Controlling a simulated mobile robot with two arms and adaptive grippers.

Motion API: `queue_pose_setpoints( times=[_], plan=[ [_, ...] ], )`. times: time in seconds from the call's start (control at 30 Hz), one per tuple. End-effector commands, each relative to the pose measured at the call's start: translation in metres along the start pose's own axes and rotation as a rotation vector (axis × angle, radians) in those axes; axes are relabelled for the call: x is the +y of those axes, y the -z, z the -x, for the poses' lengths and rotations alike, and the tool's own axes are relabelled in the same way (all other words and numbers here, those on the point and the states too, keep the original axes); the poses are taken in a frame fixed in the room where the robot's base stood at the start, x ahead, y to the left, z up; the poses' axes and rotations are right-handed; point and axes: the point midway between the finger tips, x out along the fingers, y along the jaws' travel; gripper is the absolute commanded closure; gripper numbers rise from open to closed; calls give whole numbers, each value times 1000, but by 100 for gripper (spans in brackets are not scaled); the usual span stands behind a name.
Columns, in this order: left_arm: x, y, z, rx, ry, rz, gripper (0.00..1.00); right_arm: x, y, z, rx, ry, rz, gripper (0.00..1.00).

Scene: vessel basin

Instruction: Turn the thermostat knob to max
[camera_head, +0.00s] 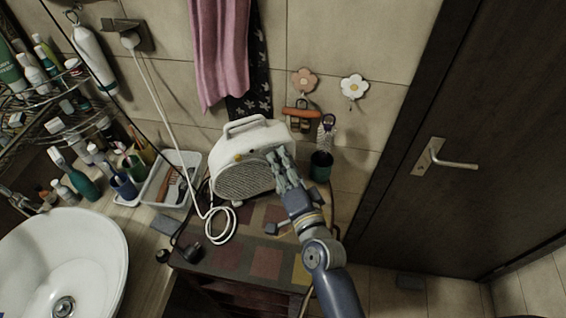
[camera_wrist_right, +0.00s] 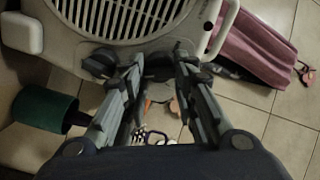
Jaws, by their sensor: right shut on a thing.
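The white fan heater (camera_head: 248,137) stands on the small tiled cabinet, its round grille facing forward. Its grille and body also show in the wrist view (camera_wrist_right: 120,18). My right gripper (camera_head: 279,162) reaches the right part of the heater's front. In the wrist view its fingertips are closed on a dark knob (camera_wrist_right: 158,66) at the heater's edge. A second dark knob (camera_wrist_right: 100,63) sits just left of the fingers. The fingers hide much of the held knob, and its setting marks cannot be read. My left gripper is not in view.
A dark green cup (camera_head: 321,166) stands close to the right of my gripper. A white cable (camera_head: 178,130) loops down in front of the heater. A white tray (camera_head: 160,180) and the basin (camera_head: 85,245) are at the left. A pink towel (camera_head: 218,50) hangs behind.

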Motion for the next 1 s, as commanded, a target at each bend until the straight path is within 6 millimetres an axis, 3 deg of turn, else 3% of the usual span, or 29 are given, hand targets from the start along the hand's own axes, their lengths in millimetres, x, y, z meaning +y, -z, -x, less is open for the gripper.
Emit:
queue_pose_setpoints(
  times=[0.33, 0.37, 0.43, 0.8, 1.0],
  plan=[
    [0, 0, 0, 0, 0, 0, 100, 2, -2, 0, -4, -4, -2, 97],
    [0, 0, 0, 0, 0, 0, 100, 2, -2, 0, -4, -4, -2, 69],
    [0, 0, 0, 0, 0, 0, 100, 2, -2, 0, -4, -4, -1, 53],
    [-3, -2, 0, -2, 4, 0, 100, 1, -1, 2, -1, -1, -1, 53],
    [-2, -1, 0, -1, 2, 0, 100, 1, -1, 26, -2, -3, -1, 53]
  ],
)
